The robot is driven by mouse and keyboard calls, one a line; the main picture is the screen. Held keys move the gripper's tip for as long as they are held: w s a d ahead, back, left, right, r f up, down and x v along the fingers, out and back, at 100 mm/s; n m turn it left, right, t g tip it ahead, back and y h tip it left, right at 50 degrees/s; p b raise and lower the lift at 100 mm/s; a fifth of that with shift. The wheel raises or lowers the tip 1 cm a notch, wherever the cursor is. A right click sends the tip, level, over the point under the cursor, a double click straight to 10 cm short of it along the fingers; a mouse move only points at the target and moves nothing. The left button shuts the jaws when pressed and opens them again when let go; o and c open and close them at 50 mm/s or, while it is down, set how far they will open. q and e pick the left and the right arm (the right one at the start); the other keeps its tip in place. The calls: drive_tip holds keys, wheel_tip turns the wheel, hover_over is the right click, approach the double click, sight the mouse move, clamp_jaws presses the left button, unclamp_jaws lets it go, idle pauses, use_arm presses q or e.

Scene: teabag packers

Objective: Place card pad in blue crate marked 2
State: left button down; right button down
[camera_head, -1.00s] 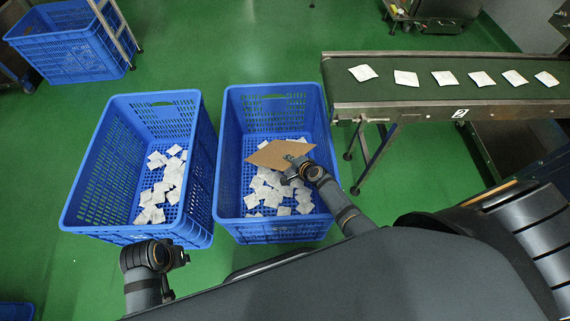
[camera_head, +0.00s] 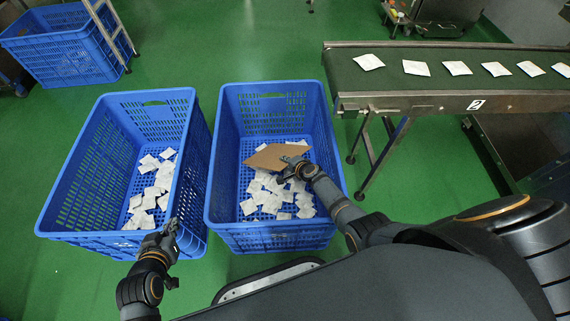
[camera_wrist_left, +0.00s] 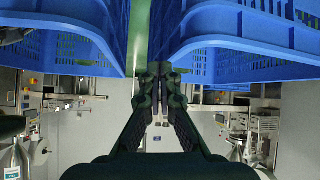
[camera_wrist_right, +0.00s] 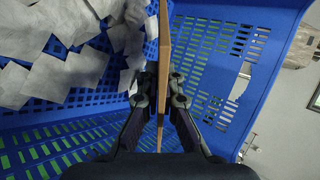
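The card pad (camera_head: 270,158) is a flat brown sheet inside the outline of the right blue crate (camera_head: 272,238), above white packets. My right gripper (camera_head: 290,163) is shut on its edge; the right wrist view shows the pad (camera_wrist_right: 172,60) edge-on between the fingers (camera_wrist_right: 160,88). I cannot tell whether the pad touches the packets. A second blue crate (camera_head: 62,190) stands to the left, also with packets. My left gripper (camera_head: 172,228) is at its near right corner, empty; its fingertips (camera_wrist_left: 160,72) look closed together. I see no number on either crate.
Another blue crate (camera_head: 68,50) is at the back left beside a metal frame (camera_head: 110,30). Green floor is clear behind the crates.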

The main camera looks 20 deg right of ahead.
use_arm(q)
drive_tip(key=w+r+t, duration=0.3)
drive_tip(key=w+r, duration=0.1)
drive_tip(key=r, duration=0.3)
drive_tip(key=shift+w+a+t, duration=0.2)
drive_tip(key=shift+w+t, duration=0.1)
drive_tip(key=shift+w, duration=0.1)
use_arm(e)
drive_tip(key=shift+f, duration=0.45)
use_arm(q)
drive_tip(key=shift+b, duration=0.3)
use_arm(e)
drive_tip(key=c, duration=1.5)
unclamp_jaws()
use_arm(q)
drive_tip(key=shift+r, duration=0.1)
